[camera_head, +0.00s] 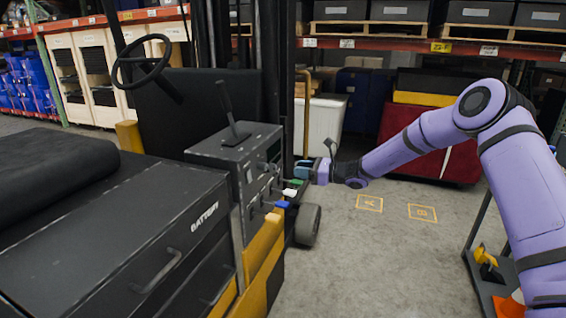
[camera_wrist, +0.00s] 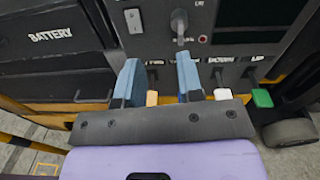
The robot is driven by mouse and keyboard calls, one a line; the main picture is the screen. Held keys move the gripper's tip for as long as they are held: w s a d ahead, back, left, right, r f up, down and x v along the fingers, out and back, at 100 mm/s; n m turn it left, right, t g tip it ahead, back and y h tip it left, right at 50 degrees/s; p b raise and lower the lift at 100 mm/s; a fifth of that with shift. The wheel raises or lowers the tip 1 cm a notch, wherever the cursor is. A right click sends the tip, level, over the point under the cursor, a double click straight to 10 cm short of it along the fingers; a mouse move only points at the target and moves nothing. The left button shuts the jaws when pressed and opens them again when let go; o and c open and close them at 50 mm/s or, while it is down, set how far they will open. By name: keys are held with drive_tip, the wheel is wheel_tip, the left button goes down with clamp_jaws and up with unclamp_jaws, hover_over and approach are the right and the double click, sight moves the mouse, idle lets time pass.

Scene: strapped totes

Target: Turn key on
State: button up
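A dark grey key-like switch (camera_wrist: 180,25) sits on the truck's grey control panel (camera_wrist: 226,75), at the top middle of the wrist view, with a small red light (camera_wrist: 202,39) at its right. My gripper (camera_wrist: 158,80) has two blue fingers spread apart, with nothing held between them. The switch lies beyond the fingertips and apart from them, nearer the right finger's line. In the head view my gripper (camera_head: 304,169) is at the right side of the panel (camera_head: 240,150); the key cannot be made out there.
Below the switch, levers with orange (camera_wrist: 151,98), white (camera_wrist: 222,94) and green (camera_wrist: 262,98) handles stick out close to my fingers. A blue handle (camera_head: 282,204) shows in the head view. A battery box (camera_head: 130,245) stands left; open floor (camera_head: 380,250) lies right.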

sight(275, 165)
drive_tip(key=shift+m+t, duration=0.5)
drive_tip(key=shift+m, duration=0.2)
drive_tip(key=w+a, duration=0.2)
drive_tip(key=a, duration=0.1)
drive_tip(key=w+a+f, duration=0.1)
drive_tip(key=w+a, duration=0.1)
drive_tip(key=a, duration=0.1)
drive_tip(key=w+a, duration=0.2)
drive_tip(key=a, duration=0.1)
drive_tip(key=shift+a+f, duration=0.1)
drive_tip(key=shift+f, duration=0.2)
clamp_jaws()
